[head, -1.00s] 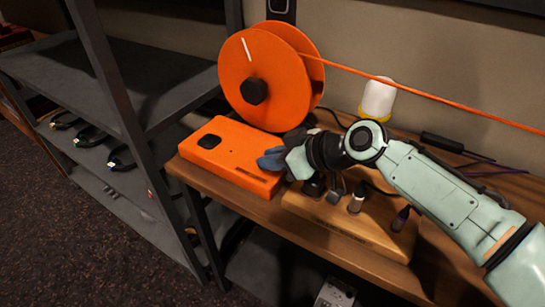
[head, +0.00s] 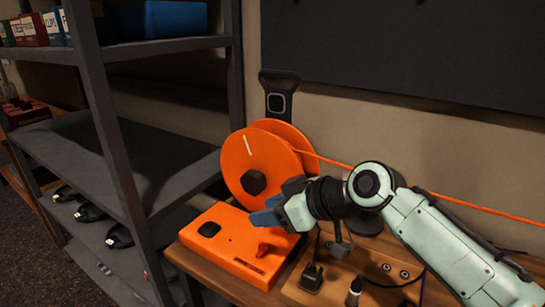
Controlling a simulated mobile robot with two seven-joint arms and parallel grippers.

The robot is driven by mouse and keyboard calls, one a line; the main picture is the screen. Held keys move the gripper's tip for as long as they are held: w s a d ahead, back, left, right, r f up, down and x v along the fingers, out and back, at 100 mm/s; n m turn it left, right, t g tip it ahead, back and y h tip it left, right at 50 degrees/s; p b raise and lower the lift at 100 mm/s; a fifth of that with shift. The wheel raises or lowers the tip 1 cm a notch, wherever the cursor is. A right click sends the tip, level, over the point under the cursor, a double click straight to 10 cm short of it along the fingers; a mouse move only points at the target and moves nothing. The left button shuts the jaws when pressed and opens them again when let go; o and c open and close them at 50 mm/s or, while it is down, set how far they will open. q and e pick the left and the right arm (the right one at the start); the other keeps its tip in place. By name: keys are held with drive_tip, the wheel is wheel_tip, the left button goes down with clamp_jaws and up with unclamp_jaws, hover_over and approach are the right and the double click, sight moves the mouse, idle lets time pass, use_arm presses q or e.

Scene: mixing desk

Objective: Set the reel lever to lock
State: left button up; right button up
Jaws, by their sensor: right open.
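The orange reel (head: 258,165) stands upright at the back of the desk, with a dark hub knob (head: 253,182) and an orange line running off to the right. In front of it is an orange box (head: 222,240) with a black knob (head: 209,229) and a small red lever (head: 263,249) near its right front. Small lettering beside the lever is too small to read. My right gripper (head: 264,214), with blue fingertips, is open and empty, just behind and above the lever in the picture. It hides part of the reel's lower edge. My left gripper is out of view.
A wooden block (head: 330,275) with several small items stands right of the box, under my right arm. A dark metal shelf (head: 170,165) rises close on the left. A black device (head: 279,95) is on the wall behind the reel. Cables lie at the right.

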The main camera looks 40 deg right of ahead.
use_arm(q)
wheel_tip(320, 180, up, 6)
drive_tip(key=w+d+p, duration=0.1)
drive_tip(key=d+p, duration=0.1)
drive_tip(key=p, duration=0.2)
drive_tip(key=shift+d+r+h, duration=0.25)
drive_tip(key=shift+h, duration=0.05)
use_arm(e)
wheel_tip(320, 180, up, 10)
drive_tip(key=shift+f, duration=0.2)
